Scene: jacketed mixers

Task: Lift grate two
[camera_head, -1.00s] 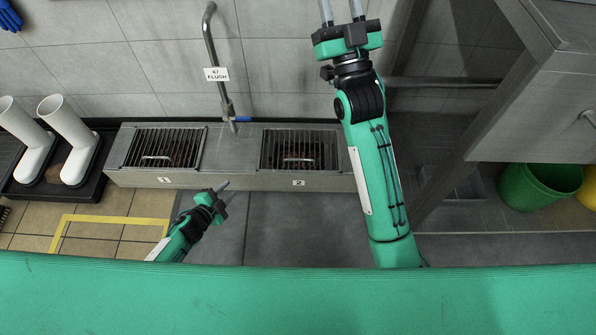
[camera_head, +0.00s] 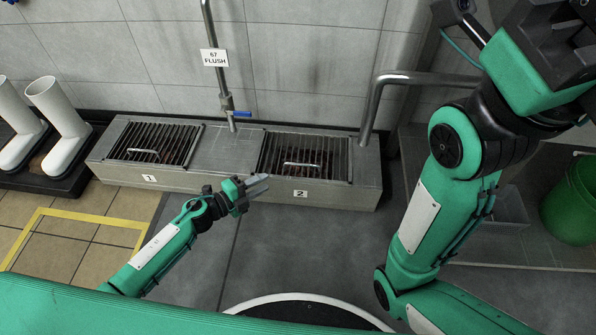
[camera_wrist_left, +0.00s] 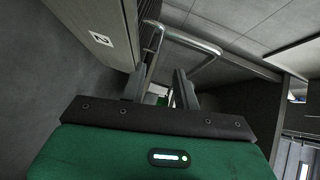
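Grate two (camera_head: 278,150) lies in the right opening of the metal trough, above the label "2". Its bent chrome handle (camera_head: 301,164) stands up near the front edge. My left gripper (camera_head: 260,185) is in front of the trough, just left of the "2" label, pointing right. In the left wrist view its two fingers (camera_wrist_left: 162,88) are apart with nothing held between them. The chrome handle (camera_wrist_left: 183,36) shows beyond the fingertips there, apart from them. My right gripper's body is at the upper right of the head view; its fingertips are out of frame.
Grate one (camera_head: 155,143) lies in the left opening of the trough (camera_head: 225,152). A tap pipe with a "67 FLUSH" sign (camera_head: 214,58) rises behind. A bent metal pipe (camera_head: 373,108) stands at the trough's right end. White boots (camera_head: 62,125) stand left; a green bucket (camera_head: 572,203) stands right.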

